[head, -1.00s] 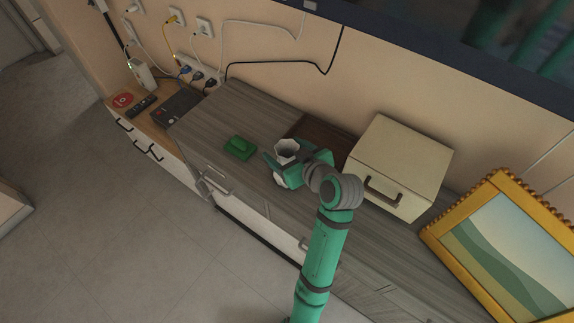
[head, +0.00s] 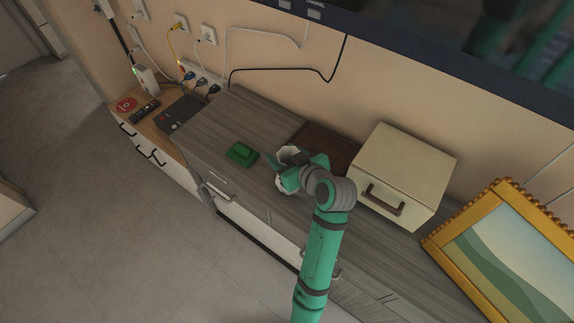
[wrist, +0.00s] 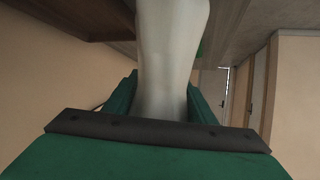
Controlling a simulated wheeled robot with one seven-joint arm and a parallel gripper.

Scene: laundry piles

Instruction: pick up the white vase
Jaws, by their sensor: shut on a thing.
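The white vase (head: 287,153) is at the middle of the grey wooden cabinet top in the head view, partly hidden by my gripper. It fills the centre of the wrist view (wrist: 170,50), between the two green fingers. My gripper (head: 284,172) is shut on the vase, with the fingers on either side of it. In the wrist view my gripper (wrist: 160,105) has the vase's body running up and out of the frame. I cannot tell whether the vase's base touches the cabinet top.
A green object (head: 242,153) lies just left of the vase. A dark brown board (head: 325,147) is behind it. A cream box with a handle (head: 405,175) and a gold picture frame (head: 505,240) stand to the right. The grey cabinet top (head: 225,125) is clear at back left.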

